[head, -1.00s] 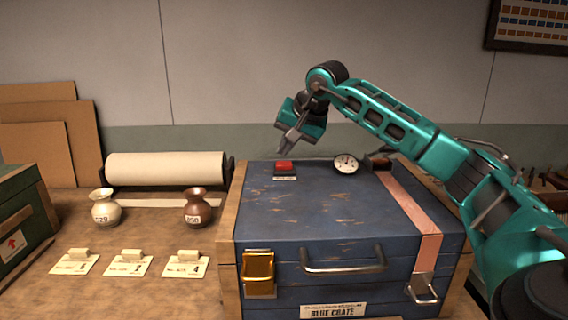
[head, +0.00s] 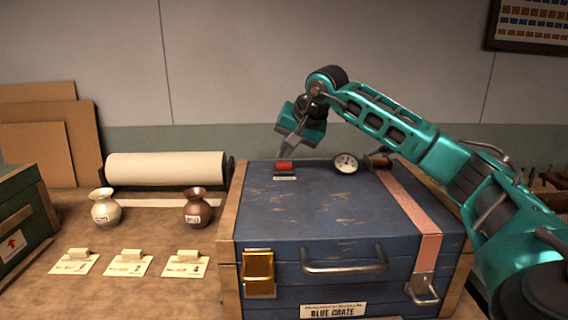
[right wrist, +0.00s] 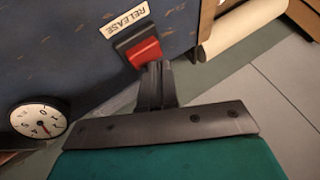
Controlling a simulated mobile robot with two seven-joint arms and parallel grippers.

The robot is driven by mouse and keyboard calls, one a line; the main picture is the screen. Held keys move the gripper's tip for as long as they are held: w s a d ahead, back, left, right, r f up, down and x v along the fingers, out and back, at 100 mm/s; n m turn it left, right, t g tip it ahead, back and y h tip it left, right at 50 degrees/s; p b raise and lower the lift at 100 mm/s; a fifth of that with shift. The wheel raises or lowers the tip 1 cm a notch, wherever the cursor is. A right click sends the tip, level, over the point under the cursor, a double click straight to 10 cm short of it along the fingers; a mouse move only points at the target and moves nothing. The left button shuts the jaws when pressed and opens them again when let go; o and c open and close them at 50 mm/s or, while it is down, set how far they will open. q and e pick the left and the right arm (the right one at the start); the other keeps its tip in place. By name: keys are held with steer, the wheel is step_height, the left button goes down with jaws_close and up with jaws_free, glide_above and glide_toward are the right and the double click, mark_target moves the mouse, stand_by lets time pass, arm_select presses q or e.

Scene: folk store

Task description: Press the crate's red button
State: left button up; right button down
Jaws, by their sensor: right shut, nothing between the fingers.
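The blue crate (head: 310,213) stands on the bench with its lid down. Its red button (head: 284,165) sits at the back left of the lid and also shows in the right wrist view (right wrist: 143,52), beside a RELEASE label (right wrist: 125,20). My right gripper (head: 282,155) is shut and empty, with its tips just above and behind the button. In the right wrist view its fingertips (right wrist: 155,66) are close at the button's edge; I cannot tell whether they touch it. My left gripper is not in view.
A round dial (head: 346,163) stands on the lid right of the button. Left of the crate are a paper roll (head: 165,167), a cream vase (head: 105,208), a brown vase (head: 198,207) and three cards. A green box (head: 22,220) stands far left.

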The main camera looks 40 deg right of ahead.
mark_target(286, 163)
steer(key=shift+f, duration=0.5)
stand_by(0.6)
steer(key=shift+r, duration=0.1)
steer(key=shift+r+p, duration=0.85)
step_height(286, 163, up, 5)
steer(key=p, duration=0.5)
stand_by(0.9)
